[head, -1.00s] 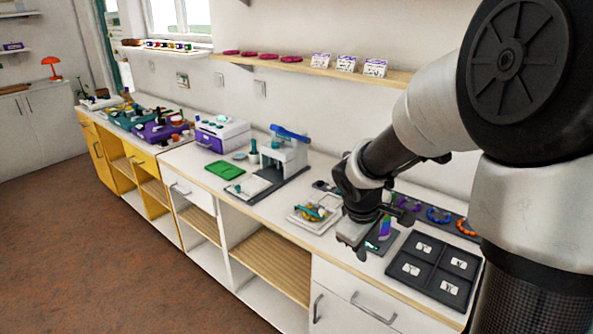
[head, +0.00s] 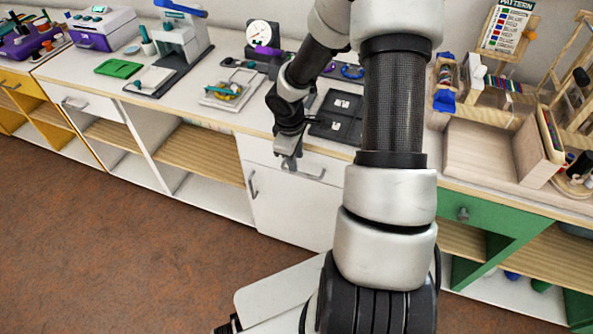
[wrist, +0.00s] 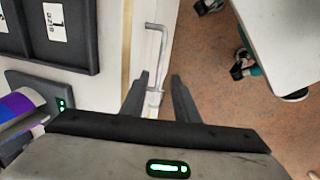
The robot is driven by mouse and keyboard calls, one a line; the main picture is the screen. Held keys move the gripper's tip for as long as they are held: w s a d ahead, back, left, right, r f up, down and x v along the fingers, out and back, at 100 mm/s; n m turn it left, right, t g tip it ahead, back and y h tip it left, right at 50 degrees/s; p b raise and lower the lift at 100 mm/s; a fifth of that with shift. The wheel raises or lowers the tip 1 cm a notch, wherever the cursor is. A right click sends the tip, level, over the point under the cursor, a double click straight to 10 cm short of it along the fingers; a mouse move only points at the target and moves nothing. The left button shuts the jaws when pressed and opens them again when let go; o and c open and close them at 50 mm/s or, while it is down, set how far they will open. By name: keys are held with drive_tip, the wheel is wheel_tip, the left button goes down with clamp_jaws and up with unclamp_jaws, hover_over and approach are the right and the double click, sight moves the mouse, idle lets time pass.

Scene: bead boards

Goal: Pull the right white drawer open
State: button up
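The right white drawer (head: 332,172) is under the counter edge, beside my arm in the head view, and looks closed. Its silver bar handle (head: 312,175) also shows in the wrist view (wrist: 163,52). My gripper (head: 290,163) points down in front of the drawer, at the left part of the handle. In the wrist view my gripper (wrist: 160,88) is open, with the near end of the handle between its two dark fingers. I cannot tell whether either finger touches it. My arm hides part of the drawer's right side.
Another white drawer (head: 90,104) is farther left. A white door (head: 285,205) with its own handle is below the right drawer. A black tray (head: 338,118) lies on the counter above. A green drawer (head: 490,220) is to the right. The brown floor in front is clear on the left.

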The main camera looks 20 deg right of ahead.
drive_tip(key=f, duration=0.2)
drive_tip(key=f+b, duration=0.1)
drive_tip(key=f, duration=0.2)
drive_tip(key=shift+w+d+f, duration=0.35)
drive_tip(key=shift+w+d, duration=0.05)
clamp_jaws()
